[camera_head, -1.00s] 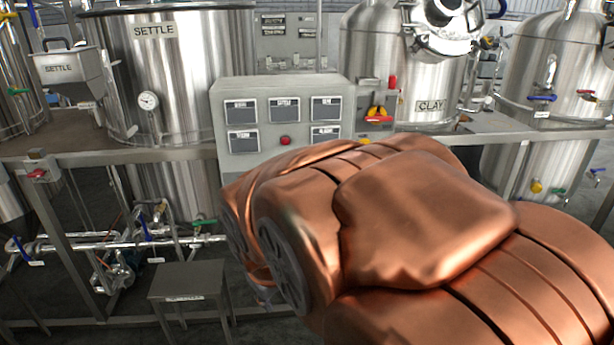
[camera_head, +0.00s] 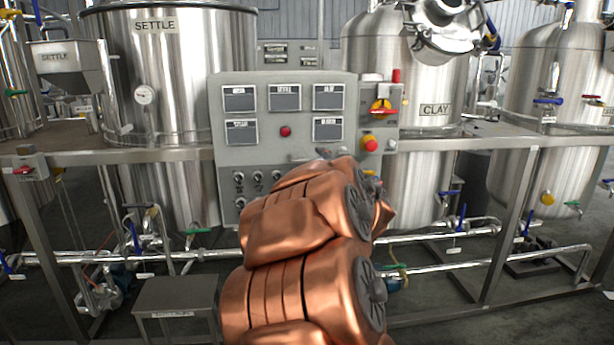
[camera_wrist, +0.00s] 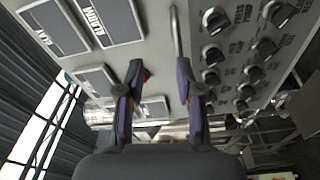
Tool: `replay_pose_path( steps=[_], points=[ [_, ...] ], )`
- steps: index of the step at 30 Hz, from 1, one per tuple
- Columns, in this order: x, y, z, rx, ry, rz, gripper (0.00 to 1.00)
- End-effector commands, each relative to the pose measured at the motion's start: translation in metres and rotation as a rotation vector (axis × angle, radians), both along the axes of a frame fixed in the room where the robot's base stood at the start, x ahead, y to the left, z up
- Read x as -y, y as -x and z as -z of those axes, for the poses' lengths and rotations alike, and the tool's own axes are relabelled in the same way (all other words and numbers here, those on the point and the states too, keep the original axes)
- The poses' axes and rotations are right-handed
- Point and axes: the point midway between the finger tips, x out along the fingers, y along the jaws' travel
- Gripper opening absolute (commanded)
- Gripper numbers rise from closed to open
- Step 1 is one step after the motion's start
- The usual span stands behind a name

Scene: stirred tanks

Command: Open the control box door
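The grey control box (camera_head: 263,160) stands at the middle in the head view. Its front carries several dark displays, a red button (camera_head: 285,131) and rows of black knobs (camera_head: 258,177). The front looks flat and flush, with no visible gap. My gripper (camera_wrist: 158,75) is open in the wrist view, its two dark fingers apart in front of the box face. A thin metal handle bar (camera_wrist: 177,38) shows just beyond the fingertips, nearer the right finger. I cannot tell whether they touch. My copper-coloured arm hides the gripper and the lower right of the box in the head view.
A red-and-yellow switch (camera_head: 381,106) and a red stop button (camera_head: 370,143) sit at the box's right side. Steel tanks labelled SETTLE (camera_head: 185,70) and CLAY (camera_head: 410,80) stand behind. Pipes (camera_head: 470,265) run low, and a small metal stool (camera_head: 175,292) stands at front left.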

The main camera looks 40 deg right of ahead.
Motion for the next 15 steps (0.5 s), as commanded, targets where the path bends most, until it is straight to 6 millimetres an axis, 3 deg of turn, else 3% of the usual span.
replay_pose_path(
  steps=[1,6,15],
  points=[
    [0.006,0.001,0.013,0.001,0.048,-0.029,0.36],
    [0.008,0.000,0.027,0.015,0.184,-0.148,0.36],
    [0.004,0.001,0.035,0.031,0.269,-0.236,0.36]
  ],
)
